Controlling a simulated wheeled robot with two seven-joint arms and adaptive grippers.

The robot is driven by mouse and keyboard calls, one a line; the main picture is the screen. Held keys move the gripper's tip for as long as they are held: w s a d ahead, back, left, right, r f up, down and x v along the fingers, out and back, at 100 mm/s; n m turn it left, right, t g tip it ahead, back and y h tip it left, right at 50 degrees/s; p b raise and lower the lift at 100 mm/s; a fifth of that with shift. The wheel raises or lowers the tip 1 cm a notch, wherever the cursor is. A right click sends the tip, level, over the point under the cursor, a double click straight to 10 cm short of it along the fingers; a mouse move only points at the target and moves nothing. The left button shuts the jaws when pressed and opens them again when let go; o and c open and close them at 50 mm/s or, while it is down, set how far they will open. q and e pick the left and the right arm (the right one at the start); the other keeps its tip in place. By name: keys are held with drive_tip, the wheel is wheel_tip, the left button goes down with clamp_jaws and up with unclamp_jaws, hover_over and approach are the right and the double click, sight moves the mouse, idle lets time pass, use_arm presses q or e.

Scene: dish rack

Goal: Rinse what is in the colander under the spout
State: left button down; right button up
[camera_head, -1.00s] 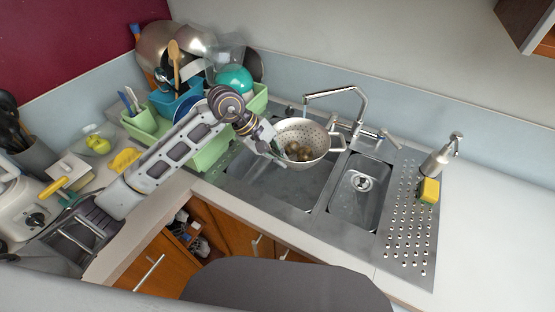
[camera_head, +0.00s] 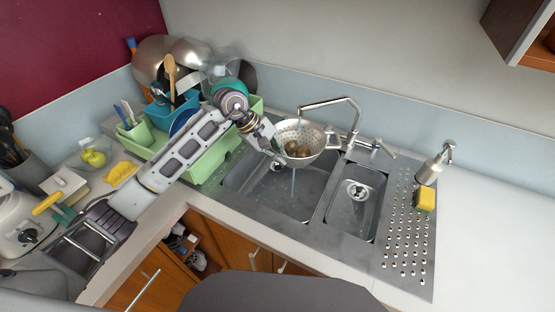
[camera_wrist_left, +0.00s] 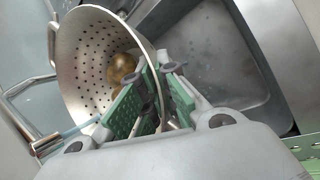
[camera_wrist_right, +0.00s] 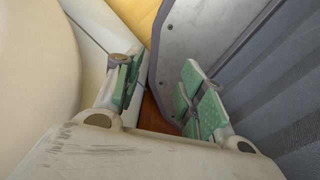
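The metal colander (camera_head: 318,137), with several brown round items (camera_head: 297,149) inside, is held above the large sink basin (camera_head: 262,196). My left gripper (camera_head: 279,150) is at the colander's left side. In the left wrist view, the green-padded fingers of this gripper (camera_wrist_left: 155,95) are closed at the rim of the colander (camera_wrist_left: 85,60), partly hiding the grip and one brown item (camera_wrist_left: 122,68). My right gripper (camera_wrist_right: 162,92) is open and empty, away from the sink.
A green dish rack (camera_head: 205,160) with dishes and pans stands left of the sink. The right counter is clear.

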sight(290, 148)
use_arm(q)
drive_tip(key=shift+w+d+b, duration=0.2)
drive_tip(key=shift+w+b, duration=0.8)
drive_tip(key=shift+w, duration=0.8)
drive_tip(key=shift+w+d+b, duration=0.2)
drive_tip(key=shift+w+b, duration=0.75)
drive_tip(key=shift+w, duration=0.85)
drive_tip(key=shift+w+r, duration=0.1)
drive_tip(key=shift+w, duration=0.1)
use_arm(e)
drive_tip(key=f, duration=0.4)
drive_tip(key=shift+d+f, duration=0.15)
drive_tip(key=shift+d, duration=0.25)
drive_tip(key=shift+w+d, duration=0.15)
drive_tip(key=shift+d, duration=0.25)
drive_tip(key=shift+a, duration=0.15)
drive_tip(key=shift+a, duration=0.7)
use_arm(q)
drive_tip(key=shift+s, duration=0.1)
use_arm(e)
drive_tip(key=shift+d, duration=0.2)
